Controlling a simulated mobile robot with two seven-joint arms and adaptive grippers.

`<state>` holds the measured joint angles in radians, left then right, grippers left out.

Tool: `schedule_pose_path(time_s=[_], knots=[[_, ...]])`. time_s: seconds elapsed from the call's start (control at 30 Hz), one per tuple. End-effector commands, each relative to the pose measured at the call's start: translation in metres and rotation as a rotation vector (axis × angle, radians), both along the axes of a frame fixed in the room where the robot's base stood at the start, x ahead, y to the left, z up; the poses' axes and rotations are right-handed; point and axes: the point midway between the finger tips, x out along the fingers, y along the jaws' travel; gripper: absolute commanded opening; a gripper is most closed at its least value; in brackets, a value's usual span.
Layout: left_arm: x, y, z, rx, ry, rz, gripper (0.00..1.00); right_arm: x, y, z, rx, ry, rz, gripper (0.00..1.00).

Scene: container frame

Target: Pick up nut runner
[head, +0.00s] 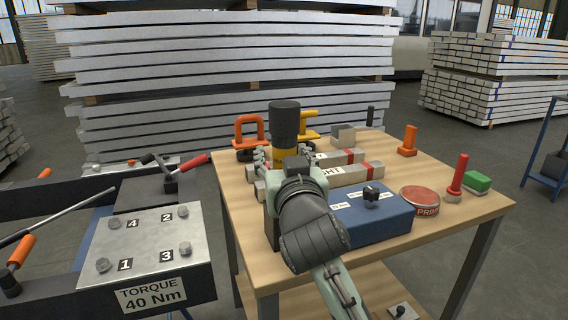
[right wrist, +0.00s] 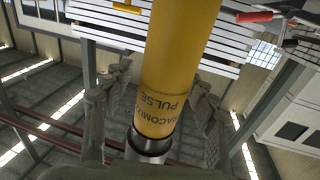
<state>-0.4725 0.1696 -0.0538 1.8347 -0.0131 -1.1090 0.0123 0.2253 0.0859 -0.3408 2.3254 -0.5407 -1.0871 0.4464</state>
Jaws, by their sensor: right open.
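The nut runner (head: 284,120) stands upright on the wooden table in the head view, with a black top and a yellow body. Its yellow cylinder (right wrist: 178,65) with dark lettering and a metal collar below fills the middle of the right wrist view. My right gripper (head: 280,163) is at its yellow body. In the wrist view the fingers of this gripper (right wrist: 155,95) are spread on both sides of the cylinder, with visible gaps. My arm hides the tool's lower part in the head view. My left gripper is not in view.
The table (head: 445,178) also carries a blue box (head: 375,218), a red round tin (head: 419,201), orange clamps (head: 250,130) and labelled grey bars (head: 345,175). A black frame with a numbered plate (head: 140,240) stands at left. Stacked panels (head: 230,70) rise behind.

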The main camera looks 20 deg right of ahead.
Motion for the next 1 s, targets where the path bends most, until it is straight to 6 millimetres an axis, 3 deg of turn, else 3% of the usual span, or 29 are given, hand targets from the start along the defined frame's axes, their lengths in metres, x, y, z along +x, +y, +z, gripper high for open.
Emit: schedule_pose_path(time_s=[0.1,0.37,0.83,1.0], knots=[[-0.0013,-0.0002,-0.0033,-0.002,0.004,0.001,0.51,0.0119,-0.0022,0.0015,-0.002,-0.001,-0.001,0.58],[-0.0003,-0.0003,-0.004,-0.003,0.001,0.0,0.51,0.0142,-0.0024,0.001,0.0,-0.001,0.0,0.58],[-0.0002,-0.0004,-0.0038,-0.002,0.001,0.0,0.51,0.0139,-0.0024,0.0008,0.0,-0.001,0.0,0.0],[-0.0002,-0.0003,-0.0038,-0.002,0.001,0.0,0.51,0.0139,-0.0024,0.0007,0.0,0.0,0.0,0.0]])
